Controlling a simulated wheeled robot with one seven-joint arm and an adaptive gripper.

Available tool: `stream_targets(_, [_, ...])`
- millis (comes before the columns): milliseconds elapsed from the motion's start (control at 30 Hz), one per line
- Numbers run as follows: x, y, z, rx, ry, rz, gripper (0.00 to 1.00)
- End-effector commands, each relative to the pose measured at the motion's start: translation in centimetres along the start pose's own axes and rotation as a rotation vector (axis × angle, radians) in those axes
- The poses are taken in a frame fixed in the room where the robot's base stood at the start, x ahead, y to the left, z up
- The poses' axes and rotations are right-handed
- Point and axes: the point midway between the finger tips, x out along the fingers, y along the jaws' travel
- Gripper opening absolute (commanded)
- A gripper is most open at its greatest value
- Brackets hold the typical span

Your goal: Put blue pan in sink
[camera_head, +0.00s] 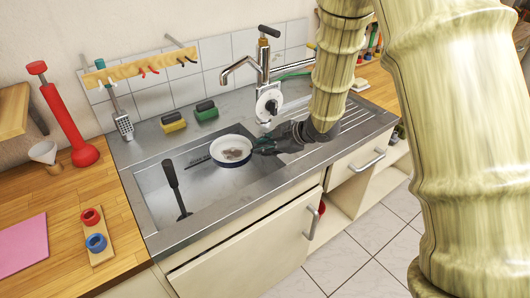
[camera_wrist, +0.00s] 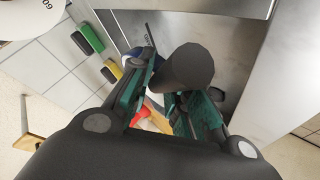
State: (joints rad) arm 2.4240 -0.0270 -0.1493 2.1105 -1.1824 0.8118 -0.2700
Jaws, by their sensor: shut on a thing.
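The blue pan (camera_head: 231,163) has a dark blue outside and a white inside with a brownish patch. In the head view it is over the right part of the sink basin (camera_head: 150,190), roughly level. I cannot tell how far it is above the basin floor. My gripper (camera_head: 266,146) is at its right side, shut on its handle. In the wrist view the dark handle (camera_wrist: 188,65) stands between the green-padded fingers of my gripper (camera_wrist: 172,100). Most of the pan is hidden there.
A black-handled utensil (camera_head: 173,183) leans in the basin's left part. Two sponges (camera_head: 205,111) lie on the back ledge by the faucet (camera_head: 263,68). The ribbed drainboard (camera_head: 355,115) on the right is clear.

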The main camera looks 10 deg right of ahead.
Motion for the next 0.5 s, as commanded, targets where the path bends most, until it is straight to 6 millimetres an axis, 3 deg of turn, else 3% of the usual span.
stream_targets(100, [0.4, 0.6, 0.3, 0.0, 0.001, -0.001, 0.0])
stream_targets(500, [2.5, -1.2, 2.2, 0.0, 0.001, 0.001, 0.0])
